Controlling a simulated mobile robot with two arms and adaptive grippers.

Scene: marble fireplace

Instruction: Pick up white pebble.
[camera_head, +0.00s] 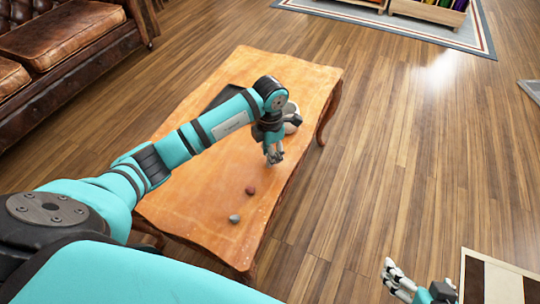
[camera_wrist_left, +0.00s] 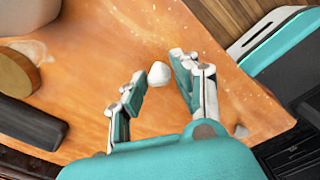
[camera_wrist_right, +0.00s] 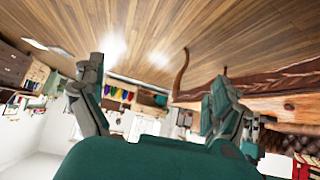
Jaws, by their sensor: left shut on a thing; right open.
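The white pebble (camera_wrist_left: 159,74) shows between the fingertips of my left gripper (camera_wrist_left: 157,80) in the left wrist view, and the gripper is shut on it. In the head view my left gripper (camera_head: 274,156) is over the right part of the orange wooden table (camera_head: 190,205); the pebble is too small or hidden to make out there. My right gripper (camera_head: 398,282) is off the table, above the floor at the lower right. In the right wrist view its fingers (camera_wrist_right: 157,78) are wide apart with nothing between them.
A reddish pebble (camera_head: 250,190) and a grey-blue pebble (camera_head: 234,219) lie on the table nearer to me. A dark tray (camera_head: 224,95) and a white object (camera_head: 291,110) are partly hidden behind my left arm. A leather sofa (camera_head: 70,50) stands at upper left.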

